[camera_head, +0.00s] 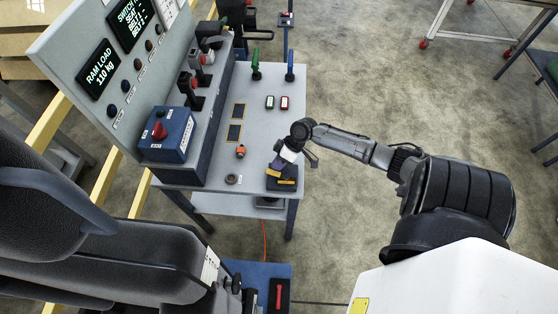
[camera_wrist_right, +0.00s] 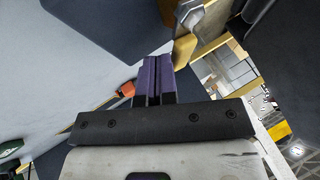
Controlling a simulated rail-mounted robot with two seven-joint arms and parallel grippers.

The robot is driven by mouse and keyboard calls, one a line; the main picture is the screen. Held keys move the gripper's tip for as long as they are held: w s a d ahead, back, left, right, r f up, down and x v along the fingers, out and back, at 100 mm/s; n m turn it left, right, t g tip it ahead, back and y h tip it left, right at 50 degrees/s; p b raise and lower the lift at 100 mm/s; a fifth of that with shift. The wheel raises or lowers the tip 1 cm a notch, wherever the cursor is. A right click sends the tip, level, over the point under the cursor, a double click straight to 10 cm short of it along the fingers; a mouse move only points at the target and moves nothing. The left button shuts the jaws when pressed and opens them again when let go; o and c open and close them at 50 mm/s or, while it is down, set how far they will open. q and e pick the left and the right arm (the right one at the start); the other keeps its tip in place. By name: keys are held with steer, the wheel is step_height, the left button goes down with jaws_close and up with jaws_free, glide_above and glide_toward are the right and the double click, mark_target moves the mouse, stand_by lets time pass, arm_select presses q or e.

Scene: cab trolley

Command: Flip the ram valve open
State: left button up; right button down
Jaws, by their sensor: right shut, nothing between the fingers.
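My right gripper (camera_head: 277,165) is over the near right corner of the grey console table. It also shows in the right wrist view (camera_wrist_right: 152,75), with its purple fingers together and nothing between them. Just beyond the fingertips is a dark block (camera_head: 273,186) with yellow parts (camera_head: 287,181). A yellow part (camera_wrist_right: 185,48) shows beside the fingertips in the wrist view; I cannot tell whether they touch. I read no label for the ram valve, so I cannot tell for certain which part it is. My left gripper is not in view.
An orange knob (camera_head: 241,151) and a dark ring (camera_head: 232,179) are left of the gripper. Green (camera_head: 255,66) and blue (camera_head: 290,66) levers stand farther back. A blue box with a red knob (camera_head: 159,131) is at left. Open floor lies right of the table.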

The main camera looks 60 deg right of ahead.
steer(key=shift+a+r+p, duration=0.1)
steer(key=shift+r+p, duration=0.05)
steer(key=shift+p, duration=0.2)
steer(key=shift+w+a+p, duration=0.2)
steer(key=shift+p, duration=0.1)
steer(key=shift+w+a+n+g, duration=0.1)
steer(key=shift+a+n+g, duration=0.2)
steer(key=shift+n, duration=0.2)
steer(key=shift+a, duration=0.2)
